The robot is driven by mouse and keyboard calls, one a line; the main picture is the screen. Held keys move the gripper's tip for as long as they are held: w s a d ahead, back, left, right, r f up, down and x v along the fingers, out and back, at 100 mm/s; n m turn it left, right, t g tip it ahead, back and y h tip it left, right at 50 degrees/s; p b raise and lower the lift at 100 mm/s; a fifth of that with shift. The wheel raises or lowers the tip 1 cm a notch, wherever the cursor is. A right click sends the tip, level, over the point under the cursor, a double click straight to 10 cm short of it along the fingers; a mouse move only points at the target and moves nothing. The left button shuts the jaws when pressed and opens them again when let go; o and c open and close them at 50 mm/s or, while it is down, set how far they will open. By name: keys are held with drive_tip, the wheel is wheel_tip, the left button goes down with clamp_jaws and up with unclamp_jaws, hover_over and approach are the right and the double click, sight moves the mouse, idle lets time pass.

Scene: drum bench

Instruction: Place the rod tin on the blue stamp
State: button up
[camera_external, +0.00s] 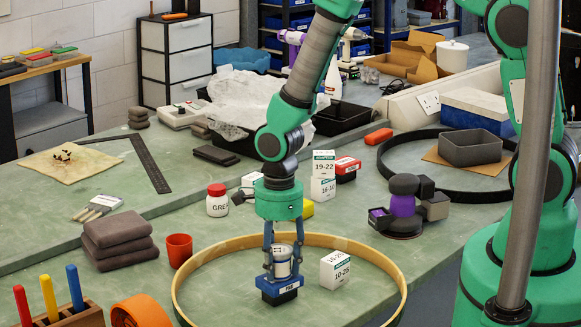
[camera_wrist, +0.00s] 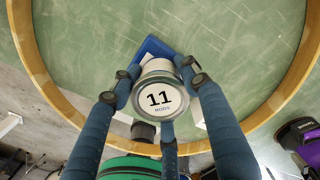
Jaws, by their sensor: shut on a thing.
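The rod tin (camera_wrist: 159,97) is a small silver tin; its pale lid reads "11 RODS" in the wrist view. My gripper (camera_external: 282,268) points down inside the wooden hoop, with its fingers shut around the tin (camera_external: 282,254). The blue stamp (camera_external: 279,291), a dark block with a blue band and white label, is directly below the tin in the external view. In the wrist view a blue part of the stamp (camera_wrist: 151,48) shows beyond the tin; the rest is hidden. The tin looks upright. I cannot tell whether its bottom touches the stamp.
The wooden hoop (camera_external: 180,274) surrounds the stamp and a white labelled box (camera_external: 335,269) just right of my gripper. A red cup (camera_external: 179,250) and orange roll (camera_external: 141,311) are outside it on the left. A purple-and-black device (camera_external: 403,207) stands to the right.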

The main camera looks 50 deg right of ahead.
sight(279, 249)
drive_tip(key=o, duration=1.3)
drive_tip(key=shift+r, duration=0.1)
wheel_tip(279, 249, up, 12)
drive_tip(key=shift+d+r+p, duration=0.1)
drive_tip(key=shift+p, duration=0.25)
